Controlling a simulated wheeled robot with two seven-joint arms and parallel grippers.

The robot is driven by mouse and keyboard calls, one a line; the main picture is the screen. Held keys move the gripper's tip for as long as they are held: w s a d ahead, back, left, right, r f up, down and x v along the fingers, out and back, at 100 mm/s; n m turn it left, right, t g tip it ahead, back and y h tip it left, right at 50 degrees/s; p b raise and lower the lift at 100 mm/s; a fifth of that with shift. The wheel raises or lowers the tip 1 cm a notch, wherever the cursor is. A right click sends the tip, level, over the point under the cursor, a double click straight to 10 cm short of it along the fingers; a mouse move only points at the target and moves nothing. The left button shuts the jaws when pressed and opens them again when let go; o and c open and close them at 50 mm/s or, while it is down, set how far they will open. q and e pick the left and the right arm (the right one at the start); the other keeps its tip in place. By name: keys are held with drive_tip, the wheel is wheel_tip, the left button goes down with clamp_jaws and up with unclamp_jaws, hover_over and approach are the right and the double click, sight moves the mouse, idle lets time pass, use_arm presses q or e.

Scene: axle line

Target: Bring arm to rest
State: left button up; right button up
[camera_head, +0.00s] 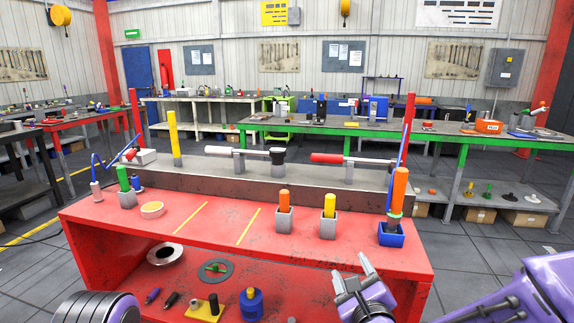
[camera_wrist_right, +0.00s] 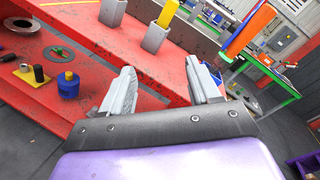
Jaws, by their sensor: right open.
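My right gripper (camera_head: 354,276) is at the front right edge of the red workbench (camera_head: 190,225). Its two grey fingers stand apart with nothing between them. In the right wrist view the open fingers (camera_wrist_right: 165,85) point at the bench front, with grey holders beyond. My purple right arm comes in from the lower right. A purple part of mine shows at the lower left of the head view, but no left gripper fingers are visible.
Grey holders with an orange peg (camera_head: 284,200) and a yellow peg (camera_head: 329,207) stand on the bench. A blue holder (camera_head: 391,236) with an orange-handled tool is at the right corner. The lower shelf holds a blue cylinder (camera_head: 251,304).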

drive_tip(key=s+d+f+n+g+h, duration=0.1)
drive_tip(key=s+d+f+n+g, duration=0.15)
drive_tip(key=f+n, duration=0.4)
drive_tip(key=s+d+f+n+g, duration=0.2)
drive_tip(key=s+d+f+n, duration=0.15)
drive_tip(key=f, duration=0.55)
drive_tip(key=s+d+f+n+g+h, duration=0.1)
drive_tip(key=s+d+f+n+g, duration=0.15)
drive_tip(key=f+n, duration=0.35)
drive_tip(key=s+d+f+n+g+h, duration=0.1)
drive_tip(key=s+d+f+n+g, duration=0.1)
drive_tip(key=s+f, duration=0.5)
drive_tip(key=s+d+f+n+g+h, duration=0.1)
drive_tip(key=s+d+f+n+g, duration=0.2)
drive_tip(key=s, duration=1.3)
drive_tip(key=d+f+g, duration=0.1)
drive_tip(key=d+f, duration=0.2)
drive_tip(key=f, duration=0.2)
drive_tip(key=shift+d+f+g, duration=0.25)
drive_tip(key=shift+d+g, duration=0.05)
drive_tip(key=shift+g, duration=0.1)
